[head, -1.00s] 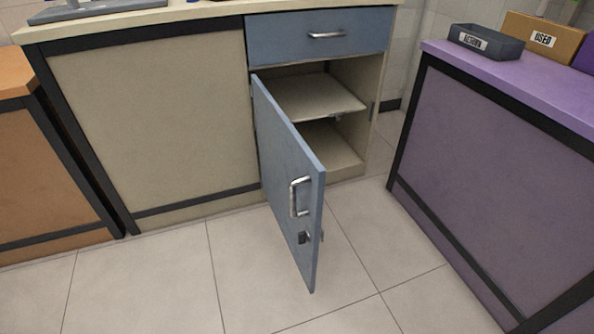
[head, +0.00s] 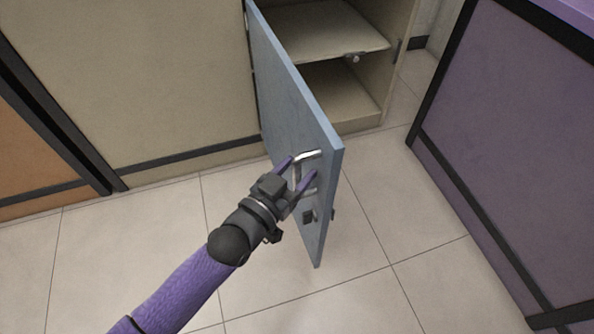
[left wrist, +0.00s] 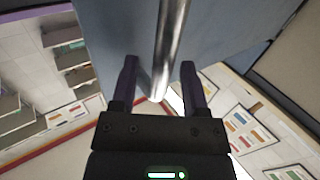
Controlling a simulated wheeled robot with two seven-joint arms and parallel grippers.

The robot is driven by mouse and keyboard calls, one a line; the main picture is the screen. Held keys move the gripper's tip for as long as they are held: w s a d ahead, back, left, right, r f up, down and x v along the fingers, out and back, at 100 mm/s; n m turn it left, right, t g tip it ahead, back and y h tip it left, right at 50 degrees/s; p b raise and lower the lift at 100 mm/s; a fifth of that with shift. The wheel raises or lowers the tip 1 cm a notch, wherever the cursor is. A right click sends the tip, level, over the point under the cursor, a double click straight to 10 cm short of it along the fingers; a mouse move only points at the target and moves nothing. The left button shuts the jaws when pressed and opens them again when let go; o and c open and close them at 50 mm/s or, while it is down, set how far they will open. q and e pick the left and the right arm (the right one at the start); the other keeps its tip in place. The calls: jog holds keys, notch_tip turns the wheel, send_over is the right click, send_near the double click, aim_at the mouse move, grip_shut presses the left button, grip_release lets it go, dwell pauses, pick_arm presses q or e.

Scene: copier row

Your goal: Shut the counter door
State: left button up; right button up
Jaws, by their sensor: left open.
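The blue counter door (head: 290,105) stands wide open in the head view, hinged at its left edge on the beige counter (head: 150,80). Its silver bar handle (head: 308,155) is on the outer face near the free edge, with a small dark latch (head: 309,216) below it. My left gripper (head: 300,172) is at the handle with its purple fingers open, one on each side of the bar. In the left wrist view the bar (left wrist: 171,50) runs between the two open fingers (left wrist: 160,85), with the blue door behind. Whether a finger touches the bar cannot be told. My right gripper is not in view.
The open cabinet shows a shelf (head: 335,40) and an empty lower space. A purple counter (head: 515,150) stands to the right and an orange one (head: 30,165) at far left. Tiled floor (head: 390,220) lies clear around the door.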

pick_arm(q)
jog(key=shift+w+d, duration=0.15)
grip_shut()
dwell(1.4)
